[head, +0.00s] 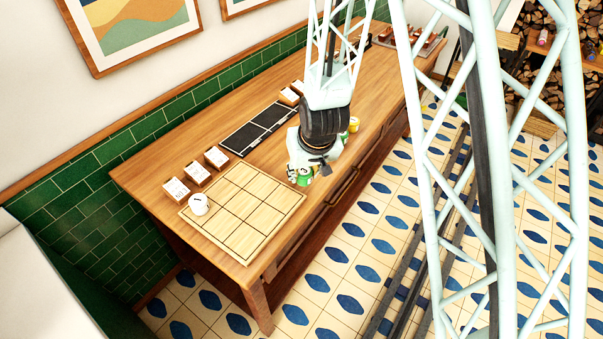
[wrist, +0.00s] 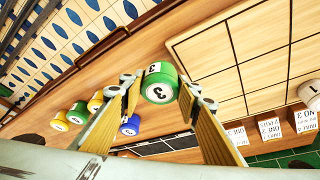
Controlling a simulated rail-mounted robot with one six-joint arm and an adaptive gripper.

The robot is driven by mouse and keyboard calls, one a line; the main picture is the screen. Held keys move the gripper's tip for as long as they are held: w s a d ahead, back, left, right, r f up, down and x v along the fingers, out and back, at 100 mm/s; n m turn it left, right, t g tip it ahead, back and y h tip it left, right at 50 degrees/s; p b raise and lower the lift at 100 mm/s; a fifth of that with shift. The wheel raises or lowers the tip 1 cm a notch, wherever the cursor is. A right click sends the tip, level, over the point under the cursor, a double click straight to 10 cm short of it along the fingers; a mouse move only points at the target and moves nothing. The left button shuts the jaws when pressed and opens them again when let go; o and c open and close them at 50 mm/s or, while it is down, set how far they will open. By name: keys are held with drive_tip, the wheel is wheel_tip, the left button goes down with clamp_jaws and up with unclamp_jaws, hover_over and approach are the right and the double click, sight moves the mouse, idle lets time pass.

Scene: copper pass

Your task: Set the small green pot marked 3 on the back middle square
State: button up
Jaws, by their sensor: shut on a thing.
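The small green pot marked 3 (wrist: 158,86) is between the fingers of my gripper (wrist: 157,92), which is shut on it. Its white faces with the number 3 show in the wrist view. In the head view the pot (head: 304,177) is under my gripper (head: 301,171), by the right corner of the pale square board (head: 244,208). The board is a three-by-three grid and also shows in the wrist view (wrist: 215,50). A white pot marked 1 (wrist: 309,92) stands on its left corner square in the head view (head: 199,205). The other squares I see are bare.
White label cards on wooden blocks (head: 174,189) line the wall side of the board. A dark divided tray (head: 258,128) lies beyond it. Blue (wrist: 130,125), yellow (wrist: 60,122) and green (wrist: 77,113) pots stand on the wooden table (head: 150,177).

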drive_tip(key=shift+s, duration=0.1)
drive_tip(key=shift+n+y, duration=0.3)
drive_tip(key=shift+n, duration=0.6)
drive_tip(key=s+a, duration=0.1)
drive_tip(key=s, duration=0.2)
drive_tip(key=s+a+r, duration=0.1)
drive_tip(key=s, duration=0.2)
drive_tip(key=s+a+r, duration=0.1)
drive_tip(key=s+a, duration=0.1)
drive_tip(key=s, duration=0.1)
drive_tip(key=shift+s+a+p, duration=0.1)
drive_tip(key=shift+s+p, duration=0.2)
drive_tip(key=shift+a, duration=0.15)
